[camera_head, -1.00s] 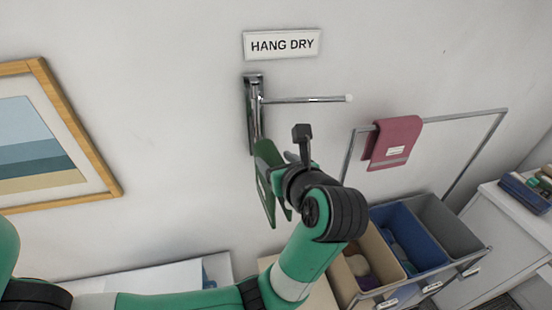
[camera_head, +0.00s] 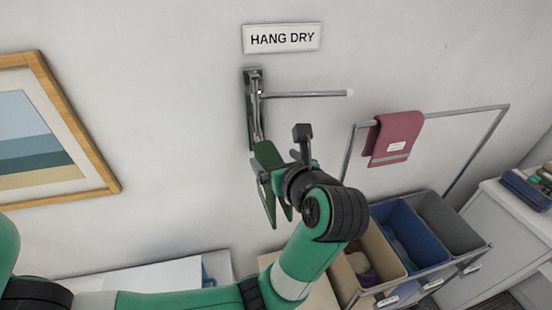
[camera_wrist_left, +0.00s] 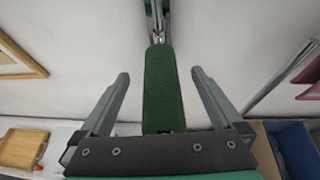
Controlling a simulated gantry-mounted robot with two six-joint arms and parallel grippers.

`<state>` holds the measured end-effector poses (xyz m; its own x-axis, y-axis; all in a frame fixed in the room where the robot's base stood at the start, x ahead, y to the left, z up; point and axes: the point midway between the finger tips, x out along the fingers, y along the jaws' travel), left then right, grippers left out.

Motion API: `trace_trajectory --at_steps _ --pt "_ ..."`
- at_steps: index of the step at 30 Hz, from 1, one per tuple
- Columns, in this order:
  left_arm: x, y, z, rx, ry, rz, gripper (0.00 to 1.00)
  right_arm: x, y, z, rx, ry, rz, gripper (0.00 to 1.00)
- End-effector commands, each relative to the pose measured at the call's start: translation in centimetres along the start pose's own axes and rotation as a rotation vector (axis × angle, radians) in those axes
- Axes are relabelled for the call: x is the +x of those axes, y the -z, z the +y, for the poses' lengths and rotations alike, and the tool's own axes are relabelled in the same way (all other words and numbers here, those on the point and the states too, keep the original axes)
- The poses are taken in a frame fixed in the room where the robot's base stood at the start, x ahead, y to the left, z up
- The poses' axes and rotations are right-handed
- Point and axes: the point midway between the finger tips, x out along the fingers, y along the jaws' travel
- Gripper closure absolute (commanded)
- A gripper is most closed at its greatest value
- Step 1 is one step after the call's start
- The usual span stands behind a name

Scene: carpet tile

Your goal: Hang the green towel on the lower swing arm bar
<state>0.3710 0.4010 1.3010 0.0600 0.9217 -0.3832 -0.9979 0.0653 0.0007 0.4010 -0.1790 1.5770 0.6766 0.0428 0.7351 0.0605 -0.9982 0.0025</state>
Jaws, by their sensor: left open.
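The green towel (camera_head: 267,155) hangs below the wall bracket in the head view, partly hidden by my left wrist. In the left wrist view the towel (camera_wrist_left: 163,90) is a long upright strip between the fingers, with a gap on each side. My left gripper (camera_wrist_left: 160,76) is open around it; the gripper also shows in the head view (camera_head: 275,180). The chrome swing arm rack (camera_head: 254,105) is on the wall, with its upper bar (camera_head: 305,94) pointing right and bare. The lower bar is hidden behind the towel and gripper, so their contact cannot be seen. My right gripper is out of view.
A HANG DRY sign (camera_head: 282,38) is above the rack. A red towel (camera_head: 395,138) hangs on a metal rail to the right, over several fabric bins (camera_head: 455,225). A framed picture (camera_head: 110,185) is at left. The wall between is clear.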

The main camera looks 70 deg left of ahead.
Motion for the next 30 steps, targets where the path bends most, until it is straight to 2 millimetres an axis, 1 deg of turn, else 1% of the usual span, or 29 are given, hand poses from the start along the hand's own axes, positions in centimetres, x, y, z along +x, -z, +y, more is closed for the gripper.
trace_trajectory --at_steps 2,4,12,16,18,21,30 --pt "-0.8 0.0 -0.1 0.000 0.003 0.000 0.00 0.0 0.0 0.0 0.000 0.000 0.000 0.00" --pt "-1.9 0.0 -0.1 0.001 0.005 -0.001 0.00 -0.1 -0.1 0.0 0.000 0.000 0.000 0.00" --pt "-8.3 0.0 -0.1 -0.001 0.006 0.000 0.00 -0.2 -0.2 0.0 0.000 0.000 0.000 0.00" --pt "-10.4 0.2 -0.1 -0.001 0.004 -0.001 0.00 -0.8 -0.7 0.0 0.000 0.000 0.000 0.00" --pt "-11.1 0.1 0.0 0.000 0.003 -0.001 0.00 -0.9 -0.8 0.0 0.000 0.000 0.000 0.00" --pt "-11.4 0.0 0.0 0.000 0.001 -0.001 0.00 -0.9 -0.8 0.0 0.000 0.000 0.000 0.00" --pt "-11.4 0.0 0.0 -0.001 0.000 -0.001 0.00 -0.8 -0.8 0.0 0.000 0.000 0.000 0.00"
